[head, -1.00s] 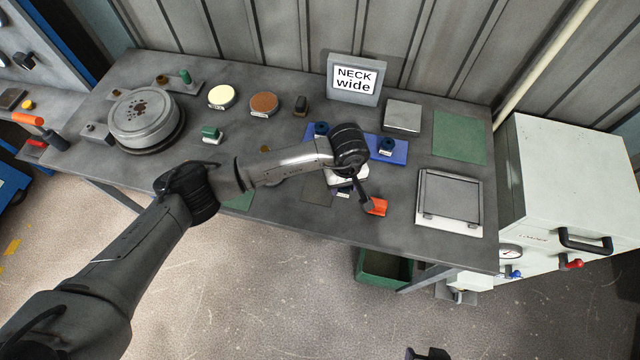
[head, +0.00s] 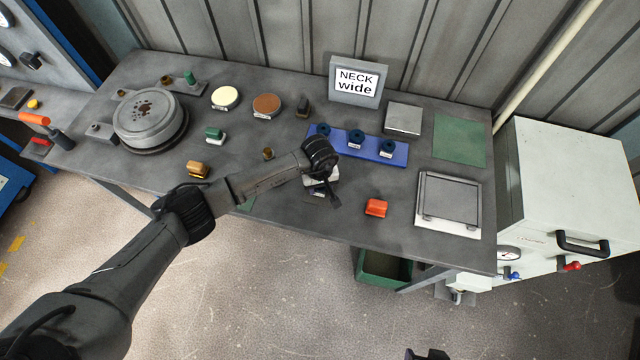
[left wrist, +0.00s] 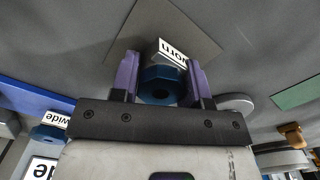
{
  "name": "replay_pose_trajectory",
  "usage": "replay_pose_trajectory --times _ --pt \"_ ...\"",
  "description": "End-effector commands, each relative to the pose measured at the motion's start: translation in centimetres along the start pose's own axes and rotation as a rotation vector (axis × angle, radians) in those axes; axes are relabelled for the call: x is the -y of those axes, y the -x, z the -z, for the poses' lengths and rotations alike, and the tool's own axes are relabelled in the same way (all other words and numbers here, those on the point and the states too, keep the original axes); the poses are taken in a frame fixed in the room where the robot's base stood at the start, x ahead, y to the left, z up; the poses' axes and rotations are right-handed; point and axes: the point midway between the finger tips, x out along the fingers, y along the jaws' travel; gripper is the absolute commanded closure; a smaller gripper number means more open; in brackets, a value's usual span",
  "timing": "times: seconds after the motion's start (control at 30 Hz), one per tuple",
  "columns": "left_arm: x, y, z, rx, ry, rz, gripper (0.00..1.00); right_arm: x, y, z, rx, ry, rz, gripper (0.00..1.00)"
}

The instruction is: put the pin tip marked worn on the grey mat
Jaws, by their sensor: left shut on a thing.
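My left gripper (head: 325,194) is above the middle front of the bench. In the left wrist view, its purple fingers (left wrist: 160,80) are shut on a dark blue six-sided pin tip (left wrist: 158,86) with a white label reading "worn". The grey mat (left wrist: 190,22) lies beyond and below the held tip, which appears above it; contact cannot be told. In the head view my left arm largely hides the mat. A blue rack (head: 372,155) behind the gripper carries blue pin tips (head: 355,136); one label reads "wide" in the wrist view (left wrist: 55,119).
A sign reading "NECK wide" (head: 356,80) stands behind the rack. An orange block (head: 376,207) and a lidded grey box (head: 450,200) are to the right. A green mat (head: 459,139) lies back right. A round metal pot (head: 150,118) and small blocks are left.

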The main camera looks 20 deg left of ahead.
Motion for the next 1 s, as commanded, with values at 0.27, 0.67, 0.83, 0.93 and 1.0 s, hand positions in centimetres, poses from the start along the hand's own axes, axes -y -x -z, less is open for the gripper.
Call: replay_pose_trajectory --times 0.27,0.67,0.83,0.93,1.0 --pt "-0.03 -0.11 0.0 0.0 0.0 -0.001 1.0 0.0 -0.01 0.0 0.0 0.0 0.0 0.34" --pt "-0.02 -0.41 -0.01 0.0 0.0 0.0 0.38 0.01 -0.35 -0.11 0.0 0.0 0.0 0.34" --pt "-0.03 -0.4 -0.02 0.0 0.0 0.0 0.32 0.01 -0.34 -0.1 0.0 0.0 0.0 0.34" --pt "-0.03 -0.37 -0.02 0.0 0.0 0.0 0.32 0.01 -0.32 -0.09 0.0 0.0 0.0 0.34" --pt "-0.04 -0.19 -0.03 0.001 0.0 -0.001 0.32 0.0 -0.12 -0.02 0.0 0.0 0.0 0.34"
